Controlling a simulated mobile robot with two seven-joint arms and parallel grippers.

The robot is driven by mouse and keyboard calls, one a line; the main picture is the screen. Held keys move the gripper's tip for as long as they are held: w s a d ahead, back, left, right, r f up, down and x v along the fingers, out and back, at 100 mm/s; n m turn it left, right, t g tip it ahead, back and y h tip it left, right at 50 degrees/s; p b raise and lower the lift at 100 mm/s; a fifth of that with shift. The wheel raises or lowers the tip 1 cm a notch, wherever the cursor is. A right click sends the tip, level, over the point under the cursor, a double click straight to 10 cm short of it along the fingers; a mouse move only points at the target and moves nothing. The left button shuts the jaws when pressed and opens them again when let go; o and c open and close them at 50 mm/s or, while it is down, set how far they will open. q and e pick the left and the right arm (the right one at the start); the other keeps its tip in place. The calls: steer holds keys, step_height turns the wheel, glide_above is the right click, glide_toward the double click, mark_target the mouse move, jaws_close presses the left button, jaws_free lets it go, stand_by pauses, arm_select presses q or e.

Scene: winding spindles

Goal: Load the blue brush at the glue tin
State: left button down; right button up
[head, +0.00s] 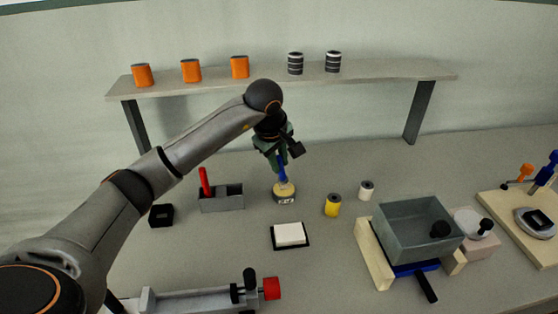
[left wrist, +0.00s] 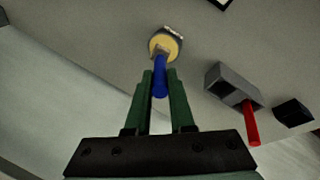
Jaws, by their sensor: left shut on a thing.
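The blue brush (head: 282,173) is upright in my left gripper (head: 279,160), at the middle of the table. Its handle also shows between the green fingers in the left wrist view (left wrist: 160,88). My left gripper (left wrist: 160,76) is shut on this handle. The glue tin (head: 285,197) is a short round tin with a pale yellow top and a label on its side. It also shows in the left wrist view (left wrist: 164,44). The brush's lower end meets the tin's top; its bristles cannot be made out. My right gripper is not in view.
Left of the tin is a grey holder (head: 222,204) with a red-handled tool (head: 204,180). A white pad (head: 290,234) lies in front. Yellow (head: 332,205) and white (head: 366,190) spools stand right. A grey bin (head: 400,228) is farther right; a shelf (head: 380,73) runs behind.

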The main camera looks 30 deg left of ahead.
arm_select(q)
steer(key=shift+s+f, duration=0.1)
steer(key=shift+f, duration=0.4)
stand_by(1.0)
steer(key=shift+r, duration=0.15)
steer(key=shift+r+p, duration=2.4)
steer(key=shift+r, duration=1.1)
steer(key=shift+f, duration=0.1)
